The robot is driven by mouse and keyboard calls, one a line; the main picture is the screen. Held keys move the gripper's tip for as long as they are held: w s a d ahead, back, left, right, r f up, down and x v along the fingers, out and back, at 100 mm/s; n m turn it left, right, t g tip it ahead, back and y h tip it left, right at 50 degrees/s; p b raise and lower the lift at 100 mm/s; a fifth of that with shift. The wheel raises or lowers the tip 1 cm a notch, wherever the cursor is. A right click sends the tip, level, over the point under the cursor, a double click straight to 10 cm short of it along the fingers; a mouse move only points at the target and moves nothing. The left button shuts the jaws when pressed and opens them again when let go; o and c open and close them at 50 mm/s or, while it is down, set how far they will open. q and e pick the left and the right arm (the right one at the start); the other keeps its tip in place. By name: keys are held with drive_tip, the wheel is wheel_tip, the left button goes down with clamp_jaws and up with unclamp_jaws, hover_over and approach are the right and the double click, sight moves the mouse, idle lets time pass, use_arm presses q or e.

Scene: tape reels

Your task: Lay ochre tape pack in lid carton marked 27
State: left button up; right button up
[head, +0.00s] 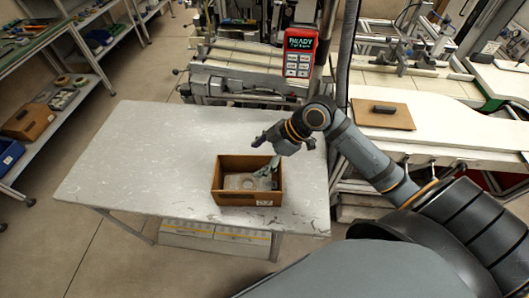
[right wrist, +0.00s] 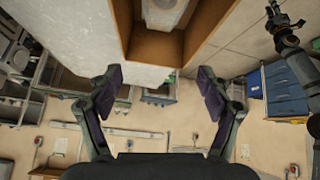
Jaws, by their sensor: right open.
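A brown open carton (head: 219,185) stands on the grey table. A grey-green piece (head: 268,169) leans at the carton's right side. My right gripper (head: 270,145) is above and behind the carton. In the right wrist view its fingers (right wrist: 160,88) are spread and empty, apart from the carton (right wrist: 150,48). My left gripper (right wrist: 283,18) shows small there.
The grey table (head: 130,150) is clear left of the carton. At right, a brown board (head: 400,118) bears a dark cylinder (head: 384,110). A red device reading READY (head: 300,50) stands behind the table. Shelves with bins (head: 28,122) stand at left.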

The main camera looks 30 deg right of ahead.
drive_tip(key=v, duration=0.2)
drive_tip(key=shift+s+d+r+p, duration=0.15)
drive_tip(key=shift+r+p, duration=0.15)
idle(0.4)
